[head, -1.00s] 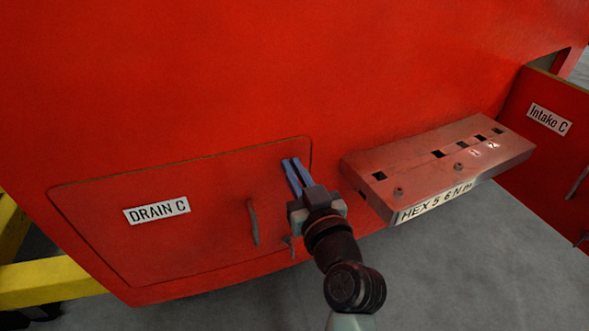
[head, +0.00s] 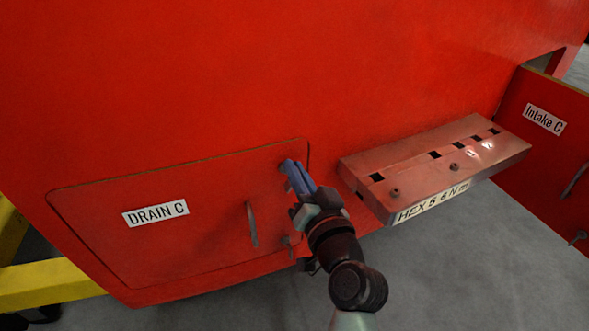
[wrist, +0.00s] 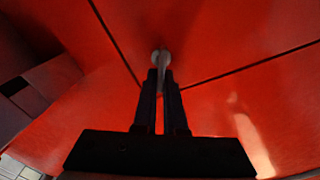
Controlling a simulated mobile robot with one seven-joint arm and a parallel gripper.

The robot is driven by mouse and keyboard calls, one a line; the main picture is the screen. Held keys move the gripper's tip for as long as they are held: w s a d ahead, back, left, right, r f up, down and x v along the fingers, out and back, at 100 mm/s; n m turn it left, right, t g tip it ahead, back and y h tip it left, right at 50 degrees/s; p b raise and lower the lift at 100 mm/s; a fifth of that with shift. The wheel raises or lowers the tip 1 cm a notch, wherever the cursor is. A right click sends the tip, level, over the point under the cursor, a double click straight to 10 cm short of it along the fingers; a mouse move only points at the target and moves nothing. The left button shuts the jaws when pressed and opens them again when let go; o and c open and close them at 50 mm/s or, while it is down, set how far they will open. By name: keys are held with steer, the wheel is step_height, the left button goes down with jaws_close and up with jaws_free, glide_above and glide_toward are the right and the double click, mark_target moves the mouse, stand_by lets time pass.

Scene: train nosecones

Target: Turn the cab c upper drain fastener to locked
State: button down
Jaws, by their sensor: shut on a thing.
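The red drain hatch (head: 100,225) carries a "DRAIN C" label (head: 156,213) and a vertical handle (head: 252,224). My gripper (head: 290,166) is at the hatch's upper right corner, its blue fingers shut on the upper drain fastener. In the wrist view the upper fastener (wrist: 161,56) is a small grey round head with a tab between my fingertips (wrist: 163,84). In the head view the fingers mostly hide it. A lower fastener (head: 287,240) shows below, partly beside my wrist.
A red tool shelf (head: 420,165) labelled "HEX 5 6 N m" juts out close to the right of my gripper. The "Intake C" panel (head: 545,150) stands at the far right. A yellow frame (head: 50,289) is at lower left. Grey floor (head: 440,280) lies open below.

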steer(key=shift+w+d+f+m+p, duration=0.2)
steer(key=shift+m+p, duration=0.4)
steer(key=shift+m, duration=1.45)
steer(key=shift+s+d+f+m+p, duration=0.15)
steer(key=shift+f+m+p, duration=0.35)
steer(key=shift+m, duration=1.5)
steer(key=shift+w+d+f+m+p, duration=0.1)
steer(key=shift+m+p, duration=0.6)
steer(key=shift+m, duration=1.35)
steer(key=c, duration=1)
jaws_free()
steer(key=v, duration=1.3)
steer(key=shift+b, duration=0.3)
